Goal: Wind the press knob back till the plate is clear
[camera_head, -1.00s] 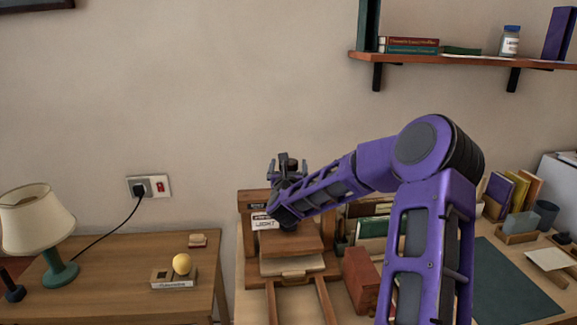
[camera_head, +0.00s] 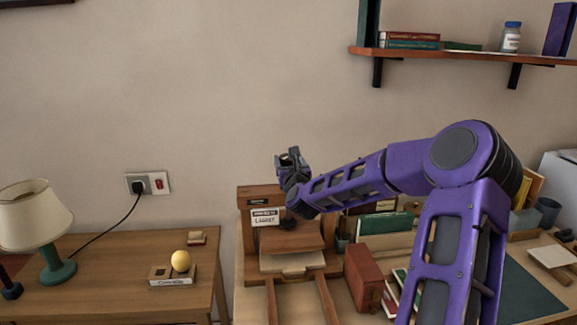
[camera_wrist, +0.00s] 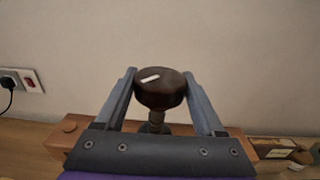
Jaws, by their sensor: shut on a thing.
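The wooden book press (camera_head: 259,194) stands on the right-hand table, with a white label on its front. Its brown plate (camera_head: 298,240) lies above a pale board or book (camera_head: 291,263); whether they touch is hard to tell. The round dark brown knob (camera_wrist: 158,90) carries a short white mark and sits on a dark stem (camera_wrist: 156,122) in the wrist view. My gripper (camera_wrist: 160,78) is shut on the knob, one finger on each side. In the head view my gripper (camera_head: 291,160) is above the press, and my wrist hides the knob and part of the frame.
A red-brown box (camera_head: 364,276) and books (camera_head: 386,224) are close right of the press, partly behind my arm. A side table with a lamp (camera_head: 36,225) and yellow ball (camera_head: 181,260) is left.

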